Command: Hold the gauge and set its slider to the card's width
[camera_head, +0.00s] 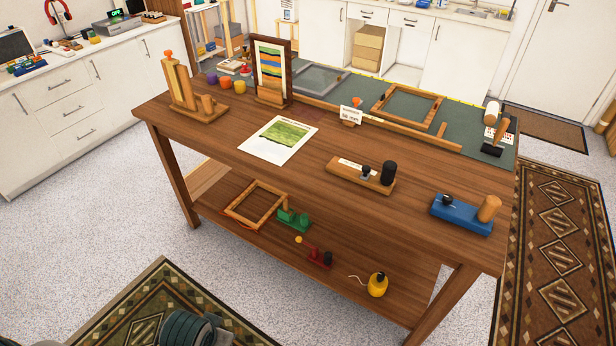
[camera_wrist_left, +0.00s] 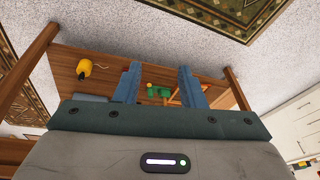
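The gauge appears to be the wooden block (camera_head: 362,177) with a white scale strip, a small grey knob that may be the slider, and a black upright grip. It lies on the wooden table (camera_head: 270,185), right of centre. The scale marks are too small to read. The small white card (camera_head: 350,115) stands behind it; its print looks like a number in mm, but I cannot read it surely. My left gripper (camera_wrist_left: 158,84) is open and empty in the left wrist view, away from the gauge. My right gripper is not in view.
A blue block (camera_head: 462,212) with a wooden grip stands near the right edge. A green print (camera_head: 278,139) lies left of the gauge. A framed print (camera_head: 271,72), an empty frame (camera_head: 407,106) and a green mat (camera_head: 475,128) are behind. The lower shelf (camera_head: 330,277) holds several items.

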